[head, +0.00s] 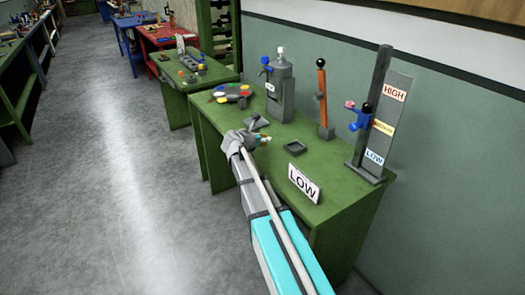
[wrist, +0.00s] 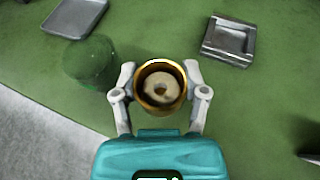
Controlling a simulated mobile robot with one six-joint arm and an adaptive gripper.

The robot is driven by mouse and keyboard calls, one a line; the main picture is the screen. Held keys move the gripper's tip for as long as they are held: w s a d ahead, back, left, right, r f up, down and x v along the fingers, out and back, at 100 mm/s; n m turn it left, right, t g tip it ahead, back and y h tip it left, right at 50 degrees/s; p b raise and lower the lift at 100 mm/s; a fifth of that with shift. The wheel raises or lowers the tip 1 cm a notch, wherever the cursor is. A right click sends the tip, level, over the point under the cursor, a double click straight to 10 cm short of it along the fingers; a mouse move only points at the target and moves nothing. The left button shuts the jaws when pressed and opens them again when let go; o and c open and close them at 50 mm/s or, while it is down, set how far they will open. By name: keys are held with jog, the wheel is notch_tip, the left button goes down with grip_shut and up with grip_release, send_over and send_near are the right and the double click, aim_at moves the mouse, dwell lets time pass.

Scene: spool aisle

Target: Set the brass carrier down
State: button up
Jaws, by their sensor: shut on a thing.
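The brass carrier (wrist: 160,103) is a round, open-topped brass cup with a cream-coloured piece with a dark centre inside. My gripper (wrist: 160,76) is shut on it, one finger on each side, and holds it over the green bench (wrist: 265,110). I cannot tell how high its base is above the bench top. In the head view my gripper (head: 262,141) is over the front left part of the bench (head: 225,137), and the carrier is small and mostly hidden there. A see-through green cylinder (wrist: 90,62) stands just left of and beyond the carrier in the wrist view.
A shallow grey tray (wrist: 75,17) and a square grey holder (wrist: 228,40) lie on the bench. A LOW sign (head: 304,185), a HIGH-to-LOW post (head: 393,100), an orange-handled lever (head: 322,90) and a grey dispenser (head: 279,92) stand around.

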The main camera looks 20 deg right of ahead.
aim_at(265, 151)
jog(key=shift+d+f, duration=0.1)
dwell(0.3)
jog(key=shift+d+f+b, duration=0.25)
jog(key=shift+f+b, duration=0.1)
jog(key=shift+b, duration=0.05)
jog(key=shift+w+d+f+b, duration=0.1)
jog(key=shift+d+f+b, duration=0.05)
jog(key=shift+f+b, duration=1.45)
jog(key=shift+f, duration=0.05)
jog(key=shift+f, duration=0.15)
jog(key=o, duration=1.3)
jog(key=shift+c, duration=0.2)
jog(key=shift+r, duration=0.25)
